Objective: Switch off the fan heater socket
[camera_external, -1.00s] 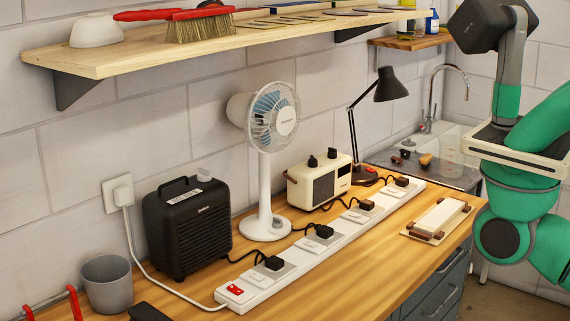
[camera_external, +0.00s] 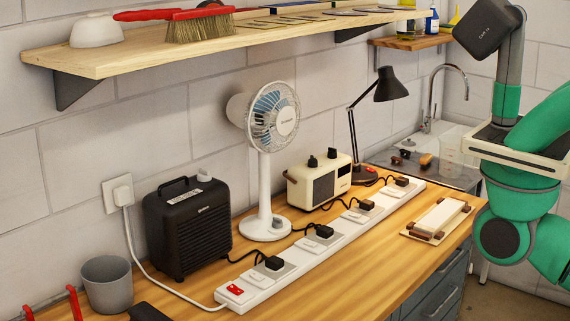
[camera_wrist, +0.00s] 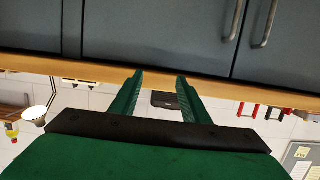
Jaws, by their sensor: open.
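The white power strip (camera_external: 335,238) runs along the wooden bench in the external view, with several switched sockets and black plugs. The black fan heater (camera_external: 187,230) stands at the left end; its cable runs to the plug (camera_external: 274,263) in the nearest socket, beside a small white switch (camera_external: 255,280). The red rocker switch (camera_external: 235,289) is at the strip's near end. Switch positions are too small to tell. My gripper (camera_wrist: 158,78) is open and empty in the wrist view, with the bench front and grey drawers beyond it. It is out of the external view, apart from the strip.
A white fan (camera_external: 265,190), a cream radio (camera_external: 320,182) and a black lamp (camera_external: 385,88) stand behind the strip. A grey cup (camera_external: 107,284) is at the left. The shelf (camera_external: 150,52) overhangs the bench. Bare wood lies in front of the strip.

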